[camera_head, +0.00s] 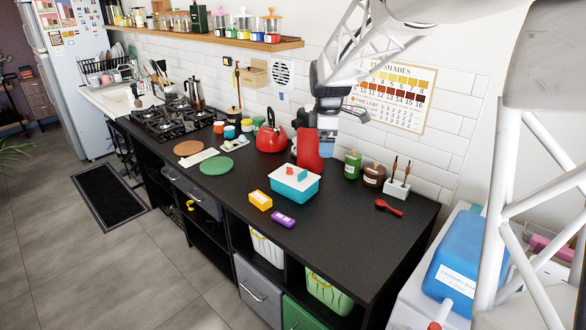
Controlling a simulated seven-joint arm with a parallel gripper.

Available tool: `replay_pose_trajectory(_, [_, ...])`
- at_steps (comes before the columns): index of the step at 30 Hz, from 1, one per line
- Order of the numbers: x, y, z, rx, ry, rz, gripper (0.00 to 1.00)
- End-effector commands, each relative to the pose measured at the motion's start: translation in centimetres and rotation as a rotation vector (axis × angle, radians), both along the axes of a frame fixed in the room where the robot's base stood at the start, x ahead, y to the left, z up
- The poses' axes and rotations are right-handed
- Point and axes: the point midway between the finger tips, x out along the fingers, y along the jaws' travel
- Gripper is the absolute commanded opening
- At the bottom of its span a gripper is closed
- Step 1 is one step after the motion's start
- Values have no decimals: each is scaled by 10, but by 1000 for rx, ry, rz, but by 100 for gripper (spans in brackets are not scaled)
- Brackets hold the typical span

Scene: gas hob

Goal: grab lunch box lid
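The lunch box (295,191) is a teal box on the black counter, near the middle of the view. Its white lid (282,176) lies on top, with small red and light blue parts on it. My gripper (328,150) hangs from the arm above and behind the lunch box, a little to the right, and looks apart from the lid. Its fingers are small and blurred against a red object (306,150) and the tiled wall, so I cannot tell whether they are open or shut.
A yellow box (260,200) and a purple item (283,219) lie in front of the lunch box. A red kettle (271,138) stands behind left. Jars (352,165) and a red spoon (389,207) are on the right. The counter's front right is clear.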

Motion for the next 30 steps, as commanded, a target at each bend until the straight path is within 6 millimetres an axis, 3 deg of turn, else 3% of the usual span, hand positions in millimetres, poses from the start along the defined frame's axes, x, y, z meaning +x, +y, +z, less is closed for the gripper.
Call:
replay_pose_trajectory(17, [130,36,-74,-32,44,466,100])
replay_pose_trajectory(30, [214,66,-150,-44,73,817,100])
